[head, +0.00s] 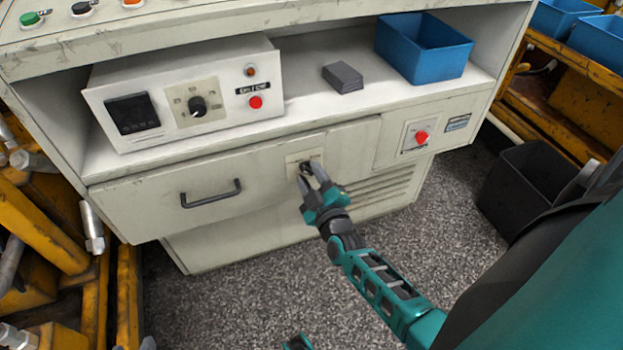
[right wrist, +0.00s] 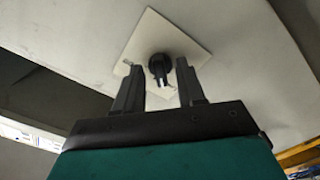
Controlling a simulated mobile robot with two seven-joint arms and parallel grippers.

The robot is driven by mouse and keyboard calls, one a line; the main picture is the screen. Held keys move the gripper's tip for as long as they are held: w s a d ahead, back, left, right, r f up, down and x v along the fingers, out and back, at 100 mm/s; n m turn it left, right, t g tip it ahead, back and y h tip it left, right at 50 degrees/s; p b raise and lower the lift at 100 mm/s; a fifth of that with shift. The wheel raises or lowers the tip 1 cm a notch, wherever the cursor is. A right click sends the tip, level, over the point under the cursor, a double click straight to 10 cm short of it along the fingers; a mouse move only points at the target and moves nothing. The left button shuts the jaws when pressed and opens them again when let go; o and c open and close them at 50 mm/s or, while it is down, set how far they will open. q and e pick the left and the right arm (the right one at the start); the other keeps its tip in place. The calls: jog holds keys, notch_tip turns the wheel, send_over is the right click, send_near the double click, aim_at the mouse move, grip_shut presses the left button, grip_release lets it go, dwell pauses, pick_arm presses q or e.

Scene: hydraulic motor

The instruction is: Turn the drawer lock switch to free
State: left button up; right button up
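The drawer lock switch is a small black knob (right wrist: 160,68) on a pale square plate, seen in the right wrist view. In the head view its plate (head: 292,160) is on the cabinet front, right of the drawer handle, and my fingers partly cover the knob. My right gripper (head: 311,173) is at the switch with its fingers apart. In the right wrist view the right gripper (right wrist: 158,84) has one finger on each side of the knob, with gaps visible on both sides. My left gripper is not seen; only a small teal piece shows at the bottom edge.
The drawer (head: 150,205) is closed, with a dark handle (head: 211,194). A white control box (head: 185,95), a grey block (head: 342,77) and a blue bin (head: 424,48) stand on the shelf above. A red button (head: 421,137) is to the right. A black bin (head: 530,185) stands on the floor.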

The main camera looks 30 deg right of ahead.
jog(key=shift+c, duration=0.5)
grip_shut()
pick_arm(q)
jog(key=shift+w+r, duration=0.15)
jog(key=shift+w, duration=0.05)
